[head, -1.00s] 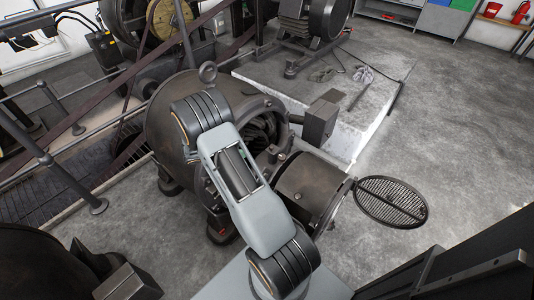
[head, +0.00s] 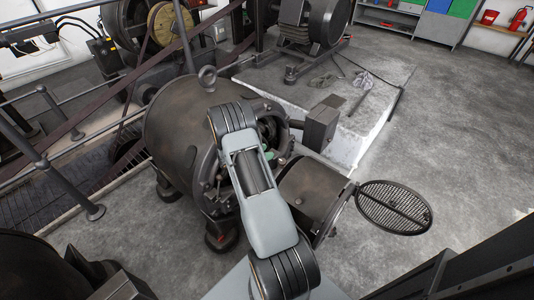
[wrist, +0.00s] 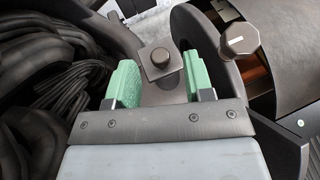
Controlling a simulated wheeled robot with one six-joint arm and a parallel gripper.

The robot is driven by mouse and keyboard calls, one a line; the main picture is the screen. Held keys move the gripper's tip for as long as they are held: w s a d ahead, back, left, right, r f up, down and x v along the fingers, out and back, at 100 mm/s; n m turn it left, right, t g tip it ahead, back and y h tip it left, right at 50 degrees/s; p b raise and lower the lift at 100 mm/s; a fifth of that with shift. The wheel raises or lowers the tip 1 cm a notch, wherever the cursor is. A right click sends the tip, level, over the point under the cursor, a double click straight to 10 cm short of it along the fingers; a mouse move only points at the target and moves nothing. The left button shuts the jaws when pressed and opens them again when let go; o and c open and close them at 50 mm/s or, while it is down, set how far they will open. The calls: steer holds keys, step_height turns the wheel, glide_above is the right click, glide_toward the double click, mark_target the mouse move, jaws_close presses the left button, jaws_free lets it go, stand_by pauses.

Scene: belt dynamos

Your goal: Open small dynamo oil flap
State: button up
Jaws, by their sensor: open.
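The small dynamo (head: 185,125) is the dark round machine in the middle of the head view, with an open end facing right. My gripper (wrist: 157,61) is open, with green finger pads left and right in the wrist view. A small square metal plate with a round knob (wrist: 160,57), perhaps the oil flap, shows between the fingertips. I cannot tell whether the fingers touch it or how far beyond them it lies. In the head view my arm hides most of the gripper; only a bit of green shows at the dynamo's open end.
A hexagonal bolt head (wrist: 238,39) stands right of the fingers. Dark coils (wrist: 45,60) fill the left of the wrist view. A round mesh cover (head: 393,207) sticks out at the dynamo's right. Railings (head: 60,185) stand at left; the floor (head: 450,130) at right is clear.

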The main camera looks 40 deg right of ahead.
steer(key=shift+s+d+f, duration=0.15)
steer(key=shift+d+f, duration=0.05)
steer(key=shift+d, duration=0.35)
jaws_close()
